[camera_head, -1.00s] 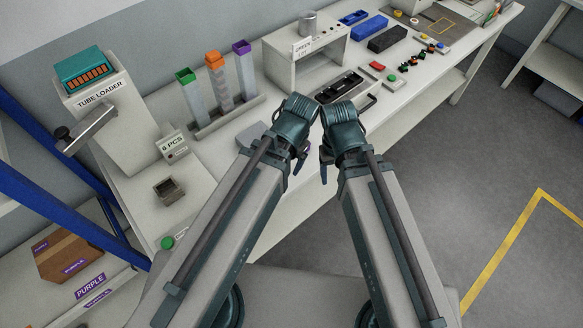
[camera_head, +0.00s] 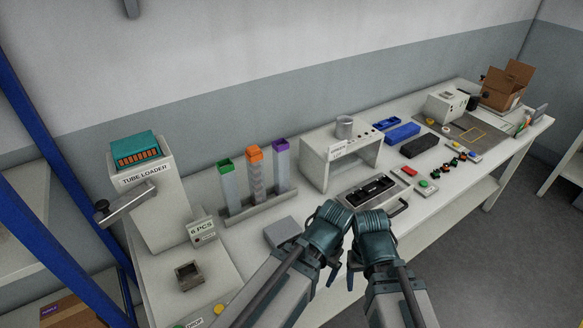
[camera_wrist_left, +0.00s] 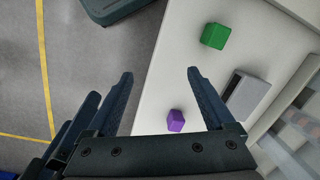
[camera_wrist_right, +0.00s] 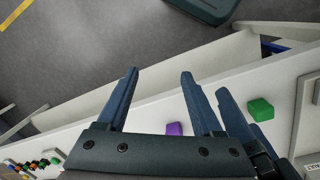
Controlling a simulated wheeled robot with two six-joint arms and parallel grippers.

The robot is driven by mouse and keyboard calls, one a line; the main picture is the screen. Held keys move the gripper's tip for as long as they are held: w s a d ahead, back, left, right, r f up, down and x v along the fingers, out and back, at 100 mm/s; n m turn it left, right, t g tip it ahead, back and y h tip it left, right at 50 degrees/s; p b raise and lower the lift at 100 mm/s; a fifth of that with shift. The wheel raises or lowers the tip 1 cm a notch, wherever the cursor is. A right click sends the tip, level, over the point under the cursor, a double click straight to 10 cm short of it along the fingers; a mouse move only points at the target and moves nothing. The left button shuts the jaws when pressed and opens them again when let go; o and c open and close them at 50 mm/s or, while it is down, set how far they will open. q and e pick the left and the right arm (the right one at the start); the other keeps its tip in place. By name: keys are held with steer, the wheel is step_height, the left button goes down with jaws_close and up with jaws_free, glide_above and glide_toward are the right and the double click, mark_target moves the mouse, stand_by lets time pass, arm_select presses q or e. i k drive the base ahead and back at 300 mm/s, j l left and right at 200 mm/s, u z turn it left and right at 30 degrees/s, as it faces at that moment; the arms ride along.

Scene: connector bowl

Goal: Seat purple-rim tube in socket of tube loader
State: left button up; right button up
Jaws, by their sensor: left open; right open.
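The purple-rim tube (camera_head: 281,168) stands upright at the right end of a grey rack, beside an orange-rim tube (camera_head: 255,172) and a green-rim tube (camera_head: 228,183). The tube loader (camera_head: 148,190) stands at the left, with a teal top part and a grey lever arm. I cannot clearly tell which opening is its socket. My right gripper (camera_head: 352,272) is low in the head view, right of the rack and apart from the tubes; its jaws are open and empty in the right wrist view (camera_wrist_right: 160,73). My left gripper (camera_wrist_left: 160,73) is open and empty close beside it.
A purple block (camera_wrist_left: 176,120) and a green block (camera_wrist_left: 214,36) lie on the bench near my grippers. A white stand (camera_head: 340,158) is right of the rack.

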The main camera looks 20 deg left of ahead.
mark_target(185, 267)
steer(key=u, duration=1.6)
